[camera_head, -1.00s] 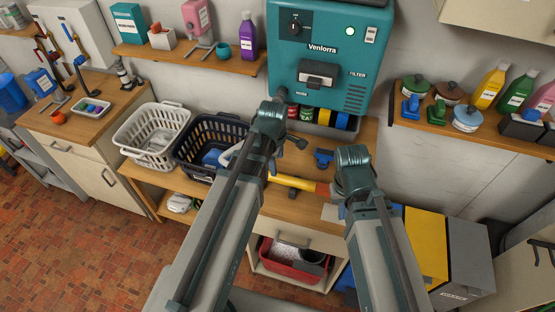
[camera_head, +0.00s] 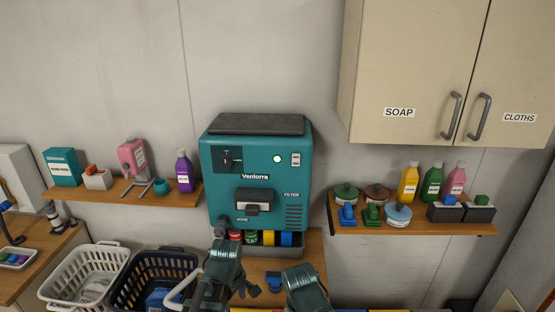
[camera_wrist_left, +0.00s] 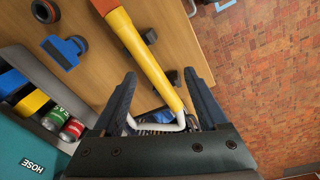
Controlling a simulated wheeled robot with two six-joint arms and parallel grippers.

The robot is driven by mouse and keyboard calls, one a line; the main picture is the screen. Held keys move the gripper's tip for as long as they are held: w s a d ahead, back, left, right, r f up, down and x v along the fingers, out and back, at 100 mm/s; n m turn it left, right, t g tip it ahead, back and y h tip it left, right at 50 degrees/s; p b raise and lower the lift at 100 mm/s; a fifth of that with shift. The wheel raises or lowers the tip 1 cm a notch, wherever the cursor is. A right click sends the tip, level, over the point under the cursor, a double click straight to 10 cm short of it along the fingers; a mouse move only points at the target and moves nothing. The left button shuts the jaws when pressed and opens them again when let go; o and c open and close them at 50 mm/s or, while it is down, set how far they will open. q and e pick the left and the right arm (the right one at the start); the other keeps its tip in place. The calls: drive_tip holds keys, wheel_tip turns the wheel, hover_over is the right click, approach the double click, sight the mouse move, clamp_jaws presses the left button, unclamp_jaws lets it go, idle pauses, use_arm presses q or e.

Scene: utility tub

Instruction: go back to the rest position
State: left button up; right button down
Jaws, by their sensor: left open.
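My left gripper (camera_wrist_left: 160,78) is open in the left wrist view, its two dark fingers apart. A yellow bar with an orange-red end (camera_wrist_left: 145,55) shows beyond and between the fingers; it is not clamped, and I cannot tell how far away it is. My left wrist shows at the bottom of the head view, in front of the counter below the teal machine (camera_head: 222,160). The end of my right arm is beside it, to the right. The right gripper's fingers are not visible there.
A white basket (camera_head: 75,270) and a dark basket (camera_head: 150,262) stand left of my arms. Shelves with bottles flank the machine. A cream cupboard (camera_head: 415,70) hangs upper right. A blue scraper (camera_wrist_left: 62,50) lies on the counter (camera_wrist_left: 92,70).

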use_arm(q)
drive_tip(key=s+d+f+m+g+y+b, duration=0.1)
drive_tip(key=s+d+f+m+b, duration=0.6)
drive_tip(key=m, duration=0.9)
drive_tip(key=s+f, duration=0.1)
drive_tip(key=s, duration=0.1)
drive_tip(key=shift+s+d+f, duration=0.25)
drive_tip(key=shift+s, duration=0.05)
idle(1.0)
